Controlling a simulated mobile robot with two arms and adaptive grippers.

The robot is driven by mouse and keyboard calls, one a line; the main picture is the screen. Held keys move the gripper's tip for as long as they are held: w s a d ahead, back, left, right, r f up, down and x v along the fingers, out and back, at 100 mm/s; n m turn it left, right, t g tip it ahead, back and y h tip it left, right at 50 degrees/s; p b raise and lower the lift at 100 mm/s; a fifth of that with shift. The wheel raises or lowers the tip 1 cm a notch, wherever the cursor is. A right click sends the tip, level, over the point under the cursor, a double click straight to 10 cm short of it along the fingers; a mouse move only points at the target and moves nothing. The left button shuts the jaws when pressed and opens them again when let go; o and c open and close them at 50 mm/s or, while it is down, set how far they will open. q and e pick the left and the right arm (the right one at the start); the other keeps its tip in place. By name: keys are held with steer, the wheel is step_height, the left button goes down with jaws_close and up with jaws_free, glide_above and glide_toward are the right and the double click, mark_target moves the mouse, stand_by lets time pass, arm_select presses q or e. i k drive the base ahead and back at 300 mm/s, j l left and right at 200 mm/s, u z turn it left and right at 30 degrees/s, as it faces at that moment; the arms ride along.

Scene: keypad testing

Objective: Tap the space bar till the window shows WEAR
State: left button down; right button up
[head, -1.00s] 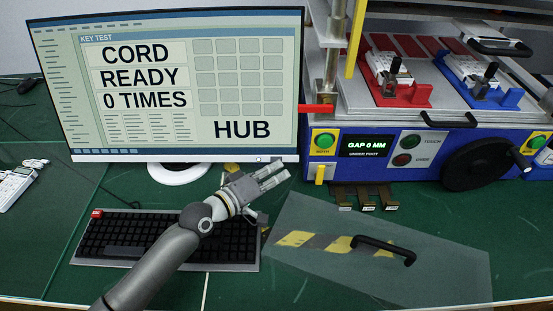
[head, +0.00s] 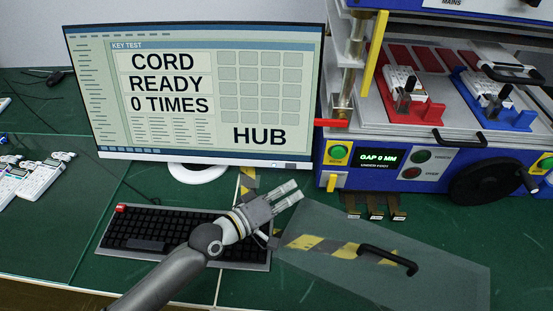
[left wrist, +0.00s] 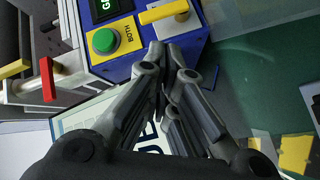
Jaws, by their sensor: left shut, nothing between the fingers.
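The window on the monitor (head: 195,95) reads KEY TEST, CORD, READY, 0 TIMES and HUB. The black keyboard (head: 160,228) with a red corner key lies on the green bench below the monitor; a paler long key, looking like the space bar (head: 146,245), shows near its front edge. My left gripper (head: 292,192) is shut and empty, above and beyond the keyboard's right end, pointing right toward the blue machine. My left arm hides part of the keyboard's right side. In the left wrist view the shut fingers (left wrist: 165,60) point at the machine's corner. My right gripper is not in view.
A clear panel (head: 440,275) with a black handle lies front right. White devices (head: 40,178) lie at left. Bare bench lies left of the keyboard.

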mark_target(143, 244)
steer(key=u, duration=1.4)
